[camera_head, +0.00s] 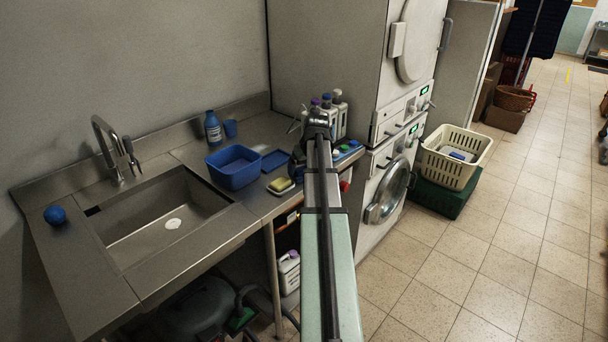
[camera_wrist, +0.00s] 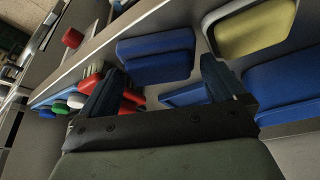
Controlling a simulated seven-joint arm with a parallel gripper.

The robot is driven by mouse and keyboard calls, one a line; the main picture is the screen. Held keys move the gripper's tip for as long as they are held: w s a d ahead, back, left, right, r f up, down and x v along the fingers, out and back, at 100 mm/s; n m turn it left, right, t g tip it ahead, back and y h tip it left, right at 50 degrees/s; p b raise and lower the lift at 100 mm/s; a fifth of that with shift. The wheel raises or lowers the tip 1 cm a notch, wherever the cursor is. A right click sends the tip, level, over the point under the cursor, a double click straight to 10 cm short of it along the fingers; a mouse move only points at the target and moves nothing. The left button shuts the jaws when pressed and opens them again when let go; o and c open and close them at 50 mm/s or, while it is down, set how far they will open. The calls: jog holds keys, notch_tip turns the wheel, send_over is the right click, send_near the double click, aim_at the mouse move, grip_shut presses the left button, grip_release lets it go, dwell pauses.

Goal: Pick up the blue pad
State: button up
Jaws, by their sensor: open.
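The blue pad (camera_wrist: 155,52) is a thick, dark blue block with rounded corners, lying on the counter in the wrist view. In the head view my arm and gripper hide most or all of it. My gripper (camera_wrist: 163,72) is open and empty. In the wrist view its two dark fingers stand apart, with the pad just beyond and between their tips. I cannot tell whether either finger touches it.
A yellow sponge (camera_head: 281,186) lies beside the pad. A blue tub (camera_head: 233,170) and a flat blue piece (camera_head: 275,160) are to the left. Spray bottles (camera_head: 337,112) stand behind my gripper. A tray with coloured tops (camera_head: 346,149) is to the right, near the washer (camera_head: 388,190).

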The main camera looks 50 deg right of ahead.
jog(key=shift+x, duration=1)
jog(key=c, duration=0.8)
jog(key=shift+r, duration=0.2)
